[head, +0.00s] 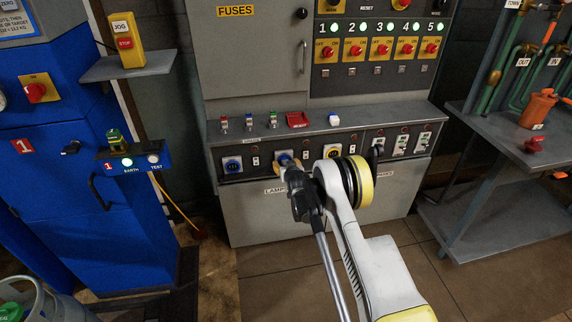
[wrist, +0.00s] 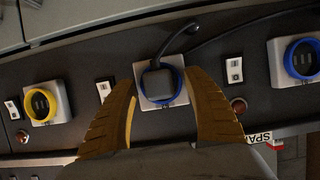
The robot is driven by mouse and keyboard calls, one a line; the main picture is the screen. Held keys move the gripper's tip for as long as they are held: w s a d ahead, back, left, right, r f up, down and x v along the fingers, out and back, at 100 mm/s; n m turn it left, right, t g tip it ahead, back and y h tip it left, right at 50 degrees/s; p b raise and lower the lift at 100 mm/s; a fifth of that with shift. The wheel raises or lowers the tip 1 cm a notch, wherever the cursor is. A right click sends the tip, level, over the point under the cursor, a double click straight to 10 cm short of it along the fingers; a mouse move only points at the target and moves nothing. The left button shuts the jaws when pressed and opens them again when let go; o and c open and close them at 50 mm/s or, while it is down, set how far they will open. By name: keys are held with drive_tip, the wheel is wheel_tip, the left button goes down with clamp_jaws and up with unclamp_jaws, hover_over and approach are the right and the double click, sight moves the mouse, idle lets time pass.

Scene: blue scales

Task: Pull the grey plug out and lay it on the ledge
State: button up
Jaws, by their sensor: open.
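The grey plug (wrist: 158,84) sits in a blue-ringed socket on a white plate in the wrist view, with a black cable running from it. My gripper (wrist: 160,110) is open, one yellow-brown finger on each side of the plug. I cannot tell whether either finger touches it. In the head view my gripper (head: 284,163) is at the socket panel and largely covers the plug. The grey ledge (head: 390,117) runs above the sockets.
The ledge's right part is clear. A yellow socket (wrist: 40,105) and a blue socket (wrist: 301,58) flank the plug. A blue cabinet (head: 70,180) stands left.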

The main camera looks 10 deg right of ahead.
idle(0.5)
clamp_jaws()
drive_tip(key=shift+s, duration=0.25)
drive_tip(key=shift+s, duration=2.8)
